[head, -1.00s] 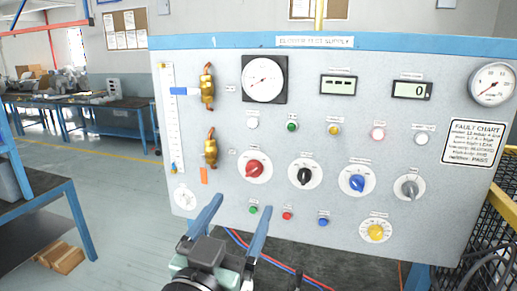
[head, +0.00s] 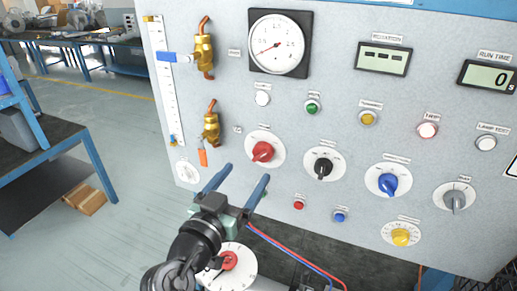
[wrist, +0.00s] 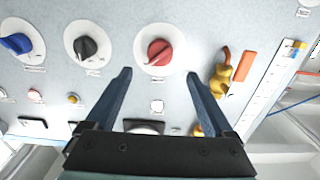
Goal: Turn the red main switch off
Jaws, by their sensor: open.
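The red main switch (head: 263,151) is a red rotary knob on a round white dial plate, on the grey panel left of the black knob. It also shows in the wrist view (wrist: 159,53), where the picture is turned over and the knob lies between and beyond my fingertips. My gripper (head: 241,182) is open and empty, just below and in front of the red knob in the head view. Its blue fingers (wrist: 160,75) stand apart on either side of the knob in the wrist view. I cannot tell the exact gap to the panel; nothing is held.
A black knob (head: 323,166), blue knob (head: 388,184), grey knob (head: 454,200) and yellow knob (head: 400,236) sit nearby on the panel. Brass valves (head: 211,127) stand left of the red knob. Small red (head: 299,205) and blue (head: 340,217) buttons lie below. Open floor lies left.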

